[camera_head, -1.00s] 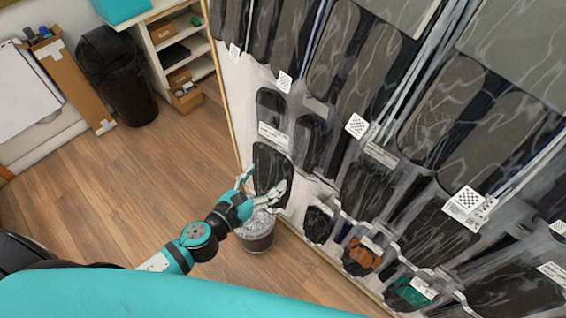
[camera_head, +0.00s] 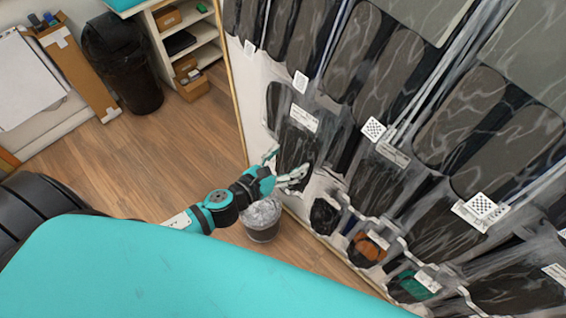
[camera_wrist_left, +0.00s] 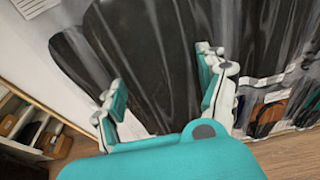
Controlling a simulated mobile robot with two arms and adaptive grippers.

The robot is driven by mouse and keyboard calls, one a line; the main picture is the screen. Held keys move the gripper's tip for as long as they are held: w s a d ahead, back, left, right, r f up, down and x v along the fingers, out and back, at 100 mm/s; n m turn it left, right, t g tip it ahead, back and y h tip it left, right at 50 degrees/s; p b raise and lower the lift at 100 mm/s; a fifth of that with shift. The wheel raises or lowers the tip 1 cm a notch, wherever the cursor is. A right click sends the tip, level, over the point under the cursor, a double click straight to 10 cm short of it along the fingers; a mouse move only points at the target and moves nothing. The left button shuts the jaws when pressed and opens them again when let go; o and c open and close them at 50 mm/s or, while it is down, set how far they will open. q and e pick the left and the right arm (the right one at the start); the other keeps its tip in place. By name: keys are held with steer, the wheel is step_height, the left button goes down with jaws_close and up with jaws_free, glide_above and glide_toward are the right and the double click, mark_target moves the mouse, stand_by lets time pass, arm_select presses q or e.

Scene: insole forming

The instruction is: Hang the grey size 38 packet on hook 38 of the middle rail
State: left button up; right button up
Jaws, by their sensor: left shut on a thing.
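A dark grey packet (camera_head: 297,150) with a white label at its top is by the left side of the display wall. My left gripper (camera_head: 283,166) is shut on its lower part. In the left wrist view the fingers (camera_wrist_left: 165,88) lie on either side of a dark, clear-wrapped packet (camera_wrist_left: 145,45). The packet hangs upright, close to the wall; I cannot tell whether it touches the wall or a hook. The label is too small to read. Hook 38 and its number cannot be made out among the packets. My right gripper is out of view.
Rows of larger dark packets (camera_head: 470,120) crowd the wall to the right. Below hang smaller black, orange (camera_head: 368,249) and teal (camera_head: 415,286) packets. A waste basket (camera_head: 262,222) stands on the floor below the gripper. The wooden floor (camera_head: 170,160) to the left is clear.

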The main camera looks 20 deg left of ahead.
arm_select(q)
steer(key=shift+w+d, duration=0.25)
steer(key=shift+w, duration=0.25)
steer(key=shift+w+d, duration=0.2)
steer(key=shift+w, duration=0.3)
steer(key=shift+w+d+f, duration=0.1)
steer(key=shift+w+d, duration=0.05)
steer(key=shift+w, duration=0.35)
steer(key=shift+x, duration=1.7)
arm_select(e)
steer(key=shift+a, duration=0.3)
arm_select(q)
steer(key=shift+f, duration=0.15)
steer(key=o, duration=1.2)
steer(key=shift+o, duration=0.2)
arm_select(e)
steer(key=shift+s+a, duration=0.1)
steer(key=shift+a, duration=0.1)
